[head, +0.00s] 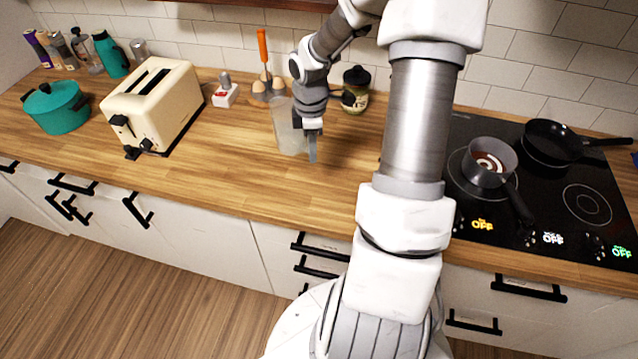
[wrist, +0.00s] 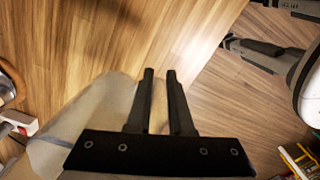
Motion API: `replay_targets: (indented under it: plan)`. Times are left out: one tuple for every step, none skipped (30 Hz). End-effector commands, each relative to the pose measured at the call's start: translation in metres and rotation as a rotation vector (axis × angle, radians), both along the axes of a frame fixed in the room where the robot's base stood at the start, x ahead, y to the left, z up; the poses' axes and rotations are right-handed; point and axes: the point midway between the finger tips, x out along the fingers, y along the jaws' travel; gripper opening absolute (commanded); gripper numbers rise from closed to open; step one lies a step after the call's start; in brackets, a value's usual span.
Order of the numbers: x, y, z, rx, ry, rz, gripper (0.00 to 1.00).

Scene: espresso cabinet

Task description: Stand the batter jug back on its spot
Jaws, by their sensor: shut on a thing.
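The batter jug (head: 287,130) is a pale, see-through vessel over the middle of the wooden counter, roughly upright in the head view. My gripper (head: 312,152) is at its right side, fingers pointing down. In the wrist view my gripper's two dark fingers (wrist: 160,80) are close together, with the jug's pale body (wrist: 80,125) to their left. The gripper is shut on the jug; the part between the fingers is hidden. I cannot tell whether the jug's base touches the counter. No marked spot for it can be made out.
A cream toaster (head: 152,98) and teal pot (head: 54,108) stand left. A saucepan (head: 489,160) and frying pan (head: 555,143) sit on the hob at right. The counter before the jug (head: 235,170) is clear.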

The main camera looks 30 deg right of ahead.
Motion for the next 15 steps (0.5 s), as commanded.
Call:
replay_targets:
  plan:
    - [-0.005, -0.008, 0.0, 0.001, 0.001, 0.039, 0.0]
    - [-0.007, -0.012, 0.0, 0.001, 0.001, 0.068, 0.0]
    - [-0.011, -0.017, -0.001, 0.001, 0.002, 0.106, 0.0]
    - [-0.013, -0.021, -0.001, 0.001, 0.002, 0.134, 0.0]
    - [-0.016, -0.025, -0.002, 0.002, 0.001, 0.164, 0.0]
    - [-0.019, -0.03, -0.002, 0.001, 0.001, 0.201, 0.0]
    - [-0.022, -0.034, -0.003, 0.001, 0.001, 0.229, 0.0]
    - [-0.025, -0.038, -0.004, 0.002, 0.001, 0.259, 0.0]
    - [-0.029, -0.043, -0.004, 0.003, 0.002, 0.295, 0.0]
    - [-0.032, -0.046, -0.005, 0.004, 0.001, 0.324, 0.0]
    - [-0.034, -0.049, -0.005, 0.004, 0.003, 0.352, 0.0]
    - [-0.038, -0.054, -0.006, 0.005, 0.002, 0.388, 0.0]
    - [-0.041, -0.057, -0.007, 0.005, 0.002, 0.414, 0.0]
    - [-0.043, -0.06, -0.007, 0.005, 0.002, 0.439, 0.0]
    - [-0.046, -0.064, -0.008, 0.005, 0.001, 0.469, 0.0]
